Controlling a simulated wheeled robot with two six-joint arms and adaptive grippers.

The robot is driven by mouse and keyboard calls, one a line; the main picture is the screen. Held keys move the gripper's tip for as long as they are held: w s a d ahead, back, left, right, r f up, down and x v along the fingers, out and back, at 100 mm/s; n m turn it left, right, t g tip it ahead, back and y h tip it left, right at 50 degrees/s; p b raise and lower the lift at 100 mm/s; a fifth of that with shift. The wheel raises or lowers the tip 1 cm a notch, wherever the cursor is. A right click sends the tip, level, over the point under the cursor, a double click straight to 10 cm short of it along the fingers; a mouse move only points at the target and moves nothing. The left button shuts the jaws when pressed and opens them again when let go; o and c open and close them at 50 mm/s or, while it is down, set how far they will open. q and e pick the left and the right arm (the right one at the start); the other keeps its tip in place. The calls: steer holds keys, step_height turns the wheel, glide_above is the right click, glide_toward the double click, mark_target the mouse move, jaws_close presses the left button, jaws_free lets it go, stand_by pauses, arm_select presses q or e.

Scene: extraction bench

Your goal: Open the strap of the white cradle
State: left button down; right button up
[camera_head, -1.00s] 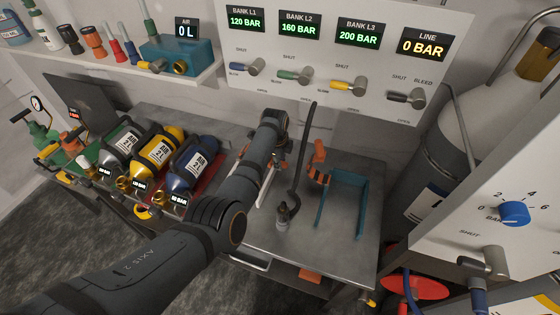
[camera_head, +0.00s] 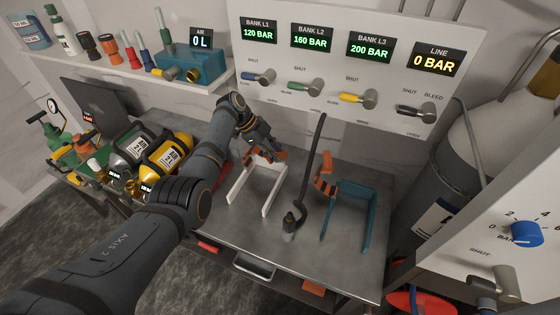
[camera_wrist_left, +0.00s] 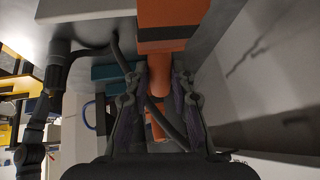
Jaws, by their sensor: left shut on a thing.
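The white cradle (camera_head: 238,184) stands on the metal bench, left of the hose, with its white arms reaching toward the front. Its orange strap (camera_head: 280,155) is at the back end, partly covered by my left gripper (camera_head: 264,152). In the left wrist view, my left gripper's fingers (camera_wrist_left: 158,88) are closed around an orange part of the strap (camera_wrist_left: 163,35). The white beam of the cradle (camera_wrist_left: 85,9) shows at the top left there. How far the strap is turned is hard to tell. My right gripper is not in view.
A dark hose (camera_head: 306,175) rises just right of the white cradle. Beyond it stands a teal cradle (camera_head: 371,215) with a raised orange strap (camera_head: 325,176). The valve panel (camera_head: 300,75) is behind. A yellow cylinder (camera_head: 170,152) lies left. The bench front (camera_head: 325,262) is clear.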

arm_select(q)
steer(key=shift+w+a+r+h+b, duration=0.15)
steer(key=shift+a+r+h+b, duration=0.15)
steer(key=shift+a+r+b, duration=0.05)
steer(key=c, duration=1.1)
jaws_free()
steer(key=shift+c, duration=0.2)
steer(key=v, duration=1.2)
steer(key=shift+w, duration=0.15)
